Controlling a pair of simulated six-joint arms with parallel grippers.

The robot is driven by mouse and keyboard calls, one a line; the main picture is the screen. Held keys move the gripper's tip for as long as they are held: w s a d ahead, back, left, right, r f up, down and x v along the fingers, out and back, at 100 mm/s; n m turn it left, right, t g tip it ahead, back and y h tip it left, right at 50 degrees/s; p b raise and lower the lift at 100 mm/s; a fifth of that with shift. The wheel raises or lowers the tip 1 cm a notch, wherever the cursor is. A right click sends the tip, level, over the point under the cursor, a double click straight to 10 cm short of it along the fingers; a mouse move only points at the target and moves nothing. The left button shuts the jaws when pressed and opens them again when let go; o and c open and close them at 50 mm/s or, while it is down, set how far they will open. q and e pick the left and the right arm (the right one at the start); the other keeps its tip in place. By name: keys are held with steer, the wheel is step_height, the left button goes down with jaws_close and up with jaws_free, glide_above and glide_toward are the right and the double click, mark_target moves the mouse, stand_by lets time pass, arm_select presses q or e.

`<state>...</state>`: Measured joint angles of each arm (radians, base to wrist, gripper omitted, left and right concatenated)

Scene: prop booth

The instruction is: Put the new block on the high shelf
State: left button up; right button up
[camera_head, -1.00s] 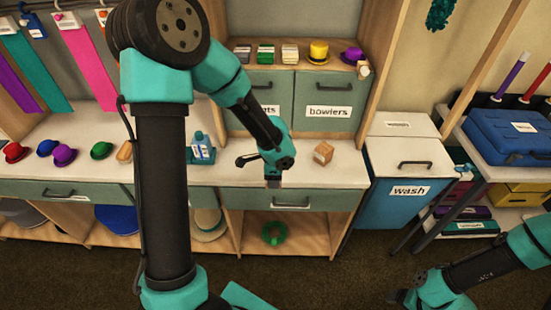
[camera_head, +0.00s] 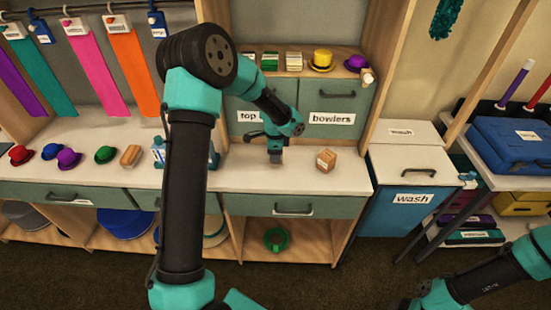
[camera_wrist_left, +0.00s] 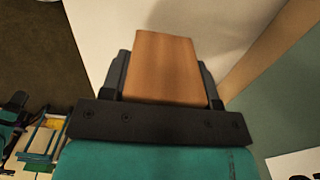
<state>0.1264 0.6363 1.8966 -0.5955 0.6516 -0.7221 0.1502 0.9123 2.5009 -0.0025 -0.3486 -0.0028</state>
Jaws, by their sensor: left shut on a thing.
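My left gripper (camera_head: 275,158) is over the white counter, pointing down, in front of the lower cabinet doors. In the left wrist view the left gripper (camera_wrist_left: 162,85) is shut on a plain brown block (camera_wrist_left: 163,68), held between its two dark fingers. In the head view I cannot make out this held block. The raised shelf (camera_head: 285,72) above the doors bears hats and small boxes. My right gripper is not in view; only part of that arm shows at lower right.
A blue wash bin (camera_head: 400,215) stands right of the counter.

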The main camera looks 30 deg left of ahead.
arm_select(q)
steer(key=shift+w+a, duration=0.1)
steer(key=shift+w+a, duration=0.15)
steer(key=shift+w, duration=0.15)
steer(key=shift+f, duration=1.8)
steer(key=shift+f, duration=0.15)
steer(key=o, duration=1)
steer(key=shift+c, duration=0.2)
step_height(320, 180, up, 12)
steer(key=shift+r, duration=0.15)
steer(key=shift+s, duration=0.1)
